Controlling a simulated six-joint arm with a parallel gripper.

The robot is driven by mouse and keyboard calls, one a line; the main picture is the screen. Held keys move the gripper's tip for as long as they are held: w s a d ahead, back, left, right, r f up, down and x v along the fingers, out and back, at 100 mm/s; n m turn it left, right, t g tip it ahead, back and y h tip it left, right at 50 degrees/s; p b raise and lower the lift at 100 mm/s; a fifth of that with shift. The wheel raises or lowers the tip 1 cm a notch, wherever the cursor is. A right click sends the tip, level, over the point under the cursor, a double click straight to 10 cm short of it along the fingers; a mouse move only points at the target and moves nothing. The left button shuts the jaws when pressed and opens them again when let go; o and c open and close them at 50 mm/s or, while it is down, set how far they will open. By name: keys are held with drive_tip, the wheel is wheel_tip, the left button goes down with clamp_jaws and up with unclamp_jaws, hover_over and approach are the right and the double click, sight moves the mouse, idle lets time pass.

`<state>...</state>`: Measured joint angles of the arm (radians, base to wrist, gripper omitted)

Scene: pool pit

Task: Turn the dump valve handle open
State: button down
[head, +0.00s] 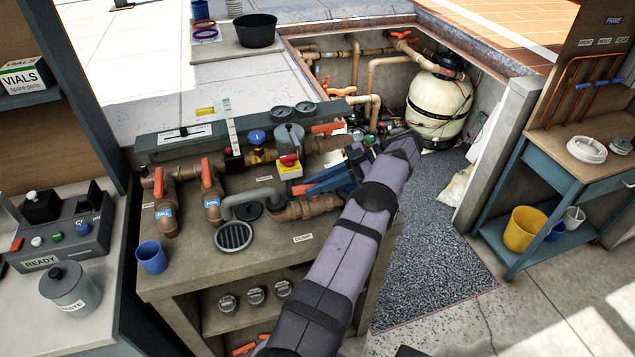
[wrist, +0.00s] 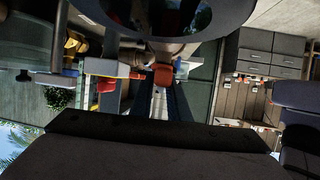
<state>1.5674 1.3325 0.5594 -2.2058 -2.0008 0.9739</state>
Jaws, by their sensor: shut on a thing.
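The dump valve sits on the brown pipe (head: 312,206) on the bench, just behind the label reading DUMP (head: 303,239). Its orange handle (head: 311,187) shows only in part beside the blue fingers of my gripper (head: 325,183). My gripper reaches in from the right and is shut on the handle. In the wrist view an orange-red piece (wrist: 163,77) shows at the end of the fingers. Most of the handle and its exact angle are hidden by my gripper.
A yellow and red switch box (head: 290,168) stands close behind. Other orange-handled valves (head: 212,176) are to the left, near a round drain grate (head: 234,236) and a blue cup (head: 152,257). A cream filter tank (head: 438,108) stands in the pit behind.

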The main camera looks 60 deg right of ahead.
drive_tip(key=shift+r, duration=0.15)
drive_tip(key=c, duration=1.7)
unclamp_jaws()
wheel_tip(320, 180, up, 10)
drive_tip(key=p, duration=0.9)
drive_tip(key=shift+p, duration=0.4)
